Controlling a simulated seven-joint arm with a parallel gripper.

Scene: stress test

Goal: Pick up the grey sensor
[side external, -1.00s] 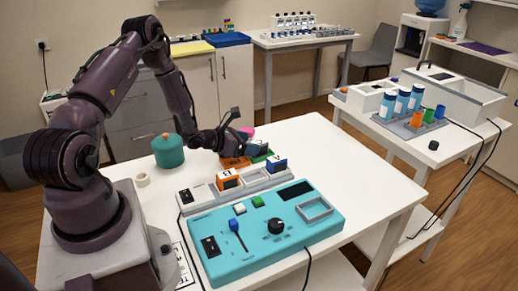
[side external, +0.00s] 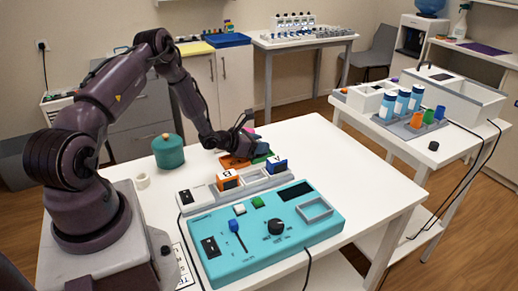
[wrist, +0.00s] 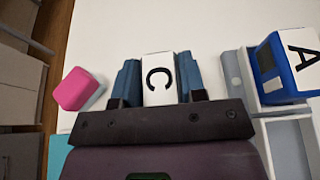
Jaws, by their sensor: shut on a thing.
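My gripper (wrist: 158,80) has its two blue fingers on either side of a block with a white top marked C (wrist: 158,68), and is shut on it. The block's side colour is hidden in the wrist view, so I cannot tell whether it is grey. In the side view my gripper (side external: 258,148) is low over the white table, behind the grey tray, near the orange and green pads. The held block cannot be made out there.
The grey tray (side external: 262,185) holds an orange block (side external: 228,180) and a blue block (side external: 277,166). A teal control panel (side external: 215,265) lies in front. A pink block (wrist: 79,89) is left of my gripper. A green pot (side external: 168,154) stands left. The table's right side is clear.

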